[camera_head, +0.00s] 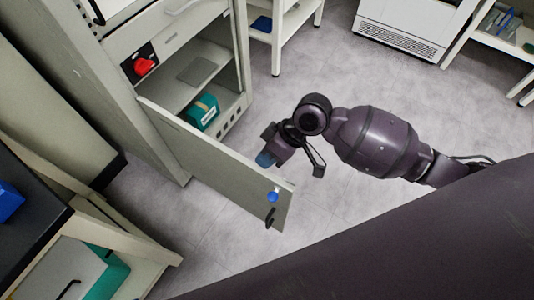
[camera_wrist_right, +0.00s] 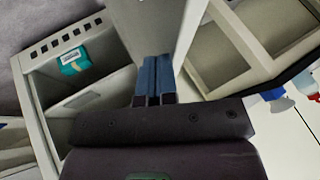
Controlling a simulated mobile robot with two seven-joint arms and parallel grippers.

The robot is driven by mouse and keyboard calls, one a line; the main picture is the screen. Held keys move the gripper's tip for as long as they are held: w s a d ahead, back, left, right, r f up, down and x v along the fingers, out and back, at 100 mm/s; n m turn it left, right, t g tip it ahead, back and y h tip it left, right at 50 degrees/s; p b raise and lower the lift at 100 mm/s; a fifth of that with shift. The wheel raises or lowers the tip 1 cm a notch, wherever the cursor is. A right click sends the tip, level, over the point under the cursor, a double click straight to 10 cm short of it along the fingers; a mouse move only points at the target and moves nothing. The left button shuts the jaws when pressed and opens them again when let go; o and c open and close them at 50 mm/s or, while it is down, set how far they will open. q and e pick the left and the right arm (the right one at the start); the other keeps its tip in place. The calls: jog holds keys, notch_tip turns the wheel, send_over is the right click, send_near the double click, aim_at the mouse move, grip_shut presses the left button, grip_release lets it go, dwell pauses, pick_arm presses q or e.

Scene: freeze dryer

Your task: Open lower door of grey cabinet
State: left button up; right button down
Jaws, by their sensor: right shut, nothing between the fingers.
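The grey cabinet (camera_head: 118,62) stands at the upper left in the head view. Its lower door (camera_head: 215,165) is swung wide open, with a blue round knob and a black handle (camera_head: 270,216) near its free end. Inside the lower compartment, a teal box (camera_head: 203,112) shows. My right gripper (camera_head: 267,160) is beside the inner face of the door, on the compartment side. In the right wrist view its blue fingertips (camera_wrist_right: 155,78) are together and empty, close to the door panel (camera_wrist_right: 150,30). Whether they touch it I cannot tell. My left gripper is not in view.
A red knob (camera_head: 145,66) sits on a panel of the cabinet above the compartment. A wooden-framed bench (camera_head: 150,262) stands at the lower left, near the door's outer side. A white shelf stands at the top. Grey floor (camera_head: 325,80) is clear right of the cabinet.

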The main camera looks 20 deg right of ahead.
aim_at(255, 170)
jog(key=shift+m+t, duration=0.4)
jog(key=shift+m, duration=0.1)
jog(key=s+a+p, duration=0.1)
jog(key=s+a+r+p, duration=0.1)
jog(key=a, duration=0.1)
jog(key=shift+s+a+p, duration=0.25)
jog(key=shift+p, duration=0.05)
pick_arm(q)
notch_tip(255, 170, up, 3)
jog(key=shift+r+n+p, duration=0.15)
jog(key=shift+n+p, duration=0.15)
jog(key=shift+p, duration=0.65)
pick_arm(e)
jog(key=s+a, duration=0.3)
jog(key=a, duration=0.2)
jog(key=shift+s+a+f, duration=0.3)
jog(key=shift+s+f, duration=0.05)
jog(key=shift+f, duration=0.1)
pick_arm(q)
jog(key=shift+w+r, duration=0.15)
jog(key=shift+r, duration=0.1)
pick_arm(e)
jog(key=shift+d, duration=0.15)
